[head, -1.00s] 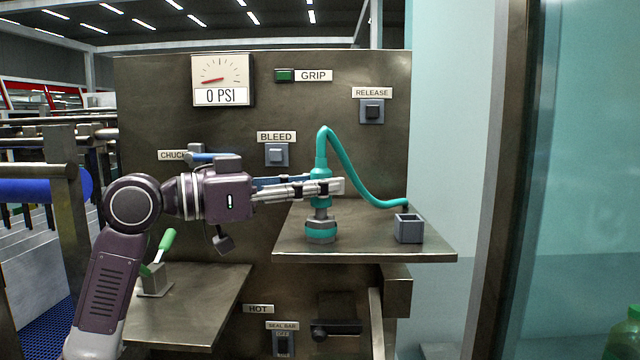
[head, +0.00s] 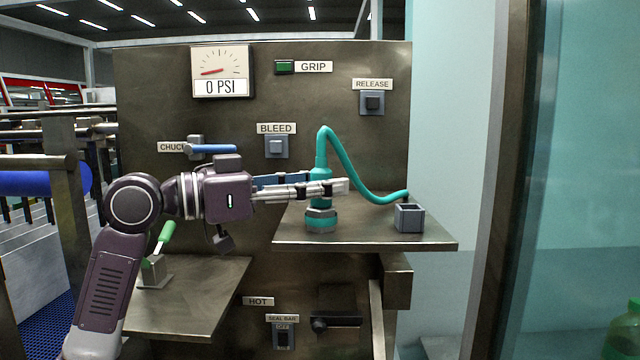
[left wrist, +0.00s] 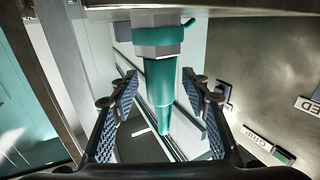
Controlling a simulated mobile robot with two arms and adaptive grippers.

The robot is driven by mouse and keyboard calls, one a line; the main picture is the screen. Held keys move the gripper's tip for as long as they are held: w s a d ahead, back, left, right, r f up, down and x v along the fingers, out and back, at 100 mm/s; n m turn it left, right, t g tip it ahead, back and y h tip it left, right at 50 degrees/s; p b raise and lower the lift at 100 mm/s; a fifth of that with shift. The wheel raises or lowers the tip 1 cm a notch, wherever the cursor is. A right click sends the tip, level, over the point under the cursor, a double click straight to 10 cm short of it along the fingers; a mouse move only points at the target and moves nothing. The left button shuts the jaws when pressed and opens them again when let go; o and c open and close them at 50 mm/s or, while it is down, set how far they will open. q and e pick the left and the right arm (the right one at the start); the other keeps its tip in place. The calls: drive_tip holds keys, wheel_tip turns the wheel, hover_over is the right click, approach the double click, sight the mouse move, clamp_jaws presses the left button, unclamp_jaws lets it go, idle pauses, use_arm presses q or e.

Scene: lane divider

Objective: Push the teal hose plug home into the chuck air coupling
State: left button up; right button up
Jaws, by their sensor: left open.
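The teal hose plug (head: 320,173) stands upright over the chuck air coupling (head: 321,226) on the shelf. Its lower end meets the grey hex part of the coupling, with no stem showing between them. A teal hose (head: 358,176) arches from its top to the right. My left gripper (head: 328,187) comes in from the left at the plug's height, its fingers on either side of it. In the left wrist view, the open fingers (left wrist: 160,78) stand apart from the teal plug body (left wrist: 160,85). My right gripper is not in view.
A small grey open box (head: 409,220) stands on the shelf (head: 365,240) right of the coupling. The gauge (head: 221,72) reads 0 PSI. A blue-handled chuck lever (head: 213,149) is above my arm. The BLEED button (head: 276,147) and RELEASE button (head: 372,103) are on the panel.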

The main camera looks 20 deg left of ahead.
use_arm(q)
drive_tip(key=shift+r, duration=0.1)
wheel_tip(320, 180, up, 10)
drive_tip(key=shift+f, duration=0.1)
idle(0.5)
idle(0.4)
